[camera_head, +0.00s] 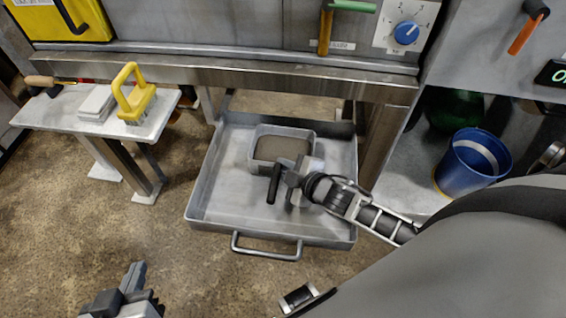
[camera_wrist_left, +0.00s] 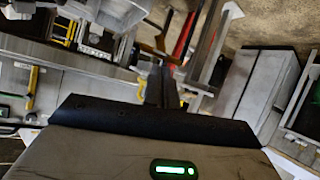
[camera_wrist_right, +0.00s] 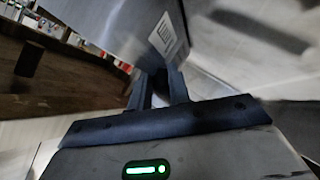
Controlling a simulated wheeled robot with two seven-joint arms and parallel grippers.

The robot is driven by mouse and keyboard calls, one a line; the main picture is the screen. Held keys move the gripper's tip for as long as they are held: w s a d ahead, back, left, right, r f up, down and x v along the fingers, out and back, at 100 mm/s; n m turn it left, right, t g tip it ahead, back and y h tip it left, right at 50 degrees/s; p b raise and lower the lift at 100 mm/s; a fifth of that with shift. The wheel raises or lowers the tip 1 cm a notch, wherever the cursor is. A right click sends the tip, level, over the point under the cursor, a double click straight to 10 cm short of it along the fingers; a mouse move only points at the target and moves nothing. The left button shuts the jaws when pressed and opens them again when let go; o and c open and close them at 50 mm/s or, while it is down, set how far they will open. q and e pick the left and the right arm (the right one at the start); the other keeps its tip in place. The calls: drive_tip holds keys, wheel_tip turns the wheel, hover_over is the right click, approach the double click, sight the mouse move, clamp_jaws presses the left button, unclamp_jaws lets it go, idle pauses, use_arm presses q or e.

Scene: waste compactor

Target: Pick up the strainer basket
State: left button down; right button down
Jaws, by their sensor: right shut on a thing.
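The strainer basket (camera_head: 285,130) is a grey rectangular container with a flat brown surface inside. It is over the back half of the grey drawer tray (camera_head: 215,190); I cannot tell whether it touches the tray floor. My right gripper (camera_head: 306,174) is at the basket's near right side, shut on it. In the right wrist view a grey metal wall (camera_wrist_right: 125,40) with a white label stands at the fingers, which hide the contact. My left gripper (camera_head: 133,278) is shut and empty, low at the left, well away from the basket.
The tray has raised walls and a front handle (camera_head: 267,252). A steel frame beam (camera_head: 230,70) runs above its back. At left a bench (camera_head: 60,112) holds a yellow-handled tool (camera_head: 135,105). A blue bucket (camera_head: 470,165) stands at right.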

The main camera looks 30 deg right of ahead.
drive_tip(key=shift+s+a, duration=0.1)
drive_tip(key=shift+s, duration=0.05)
